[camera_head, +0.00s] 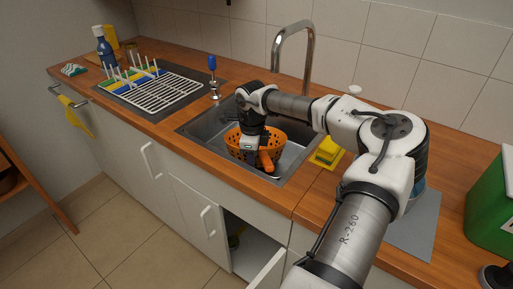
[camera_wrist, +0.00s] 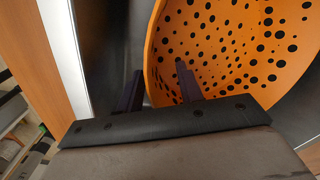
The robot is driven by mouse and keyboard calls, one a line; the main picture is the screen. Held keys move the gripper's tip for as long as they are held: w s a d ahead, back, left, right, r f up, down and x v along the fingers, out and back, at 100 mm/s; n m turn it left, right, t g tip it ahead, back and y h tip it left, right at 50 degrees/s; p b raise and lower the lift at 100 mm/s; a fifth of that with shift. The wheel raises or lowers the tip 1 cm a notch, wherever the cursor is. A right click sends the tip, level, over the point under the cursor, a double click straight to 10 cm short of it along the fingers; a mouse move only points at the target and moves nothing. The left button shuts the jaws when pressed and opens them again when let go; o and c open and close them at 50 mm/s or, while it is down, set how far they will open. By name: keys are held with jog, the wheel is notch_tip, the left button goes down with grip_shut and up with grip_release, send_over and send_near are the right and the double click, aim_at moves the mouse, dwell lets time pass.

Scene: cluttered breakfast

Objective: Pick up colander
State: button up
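The orange colander (camera_head: 279,144) with round holes sits in the metal sink basin. It fills the right half of the wrist view (camera_wrist: 225,45), with its near rim curving down towards my fingers. My gripper (camera_head: 249,153) points down at the colander's near side in the head view. In the wrist view my gripper (camera_wrist: 159,85) has its two dark fingers apart. The left finger is outside the rim and the right one is over the inside, with the colander's edge between them. Whether either finger touches the wall is unclear.
The faucet (camera_head: 293,48) rises behind the sink. A yellow sponge-like item (camera_head: 327,151) lies right of the sink. A dish rack (camera_head: 165,92) and a blue-handled tool (camera_head: 212,75) stand to the left. A green bin (camera_head: 490,205) is at far right. A cabinet door (camera_head: 268,272) below hangs open.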

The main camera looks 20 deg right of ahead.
grip_shut()
dwell(0.3)
notch_tip(320, 180, up, 10)
jog(key=shift+r+b, duration=0.1)
jog(key=shift+b, duration=0.7)
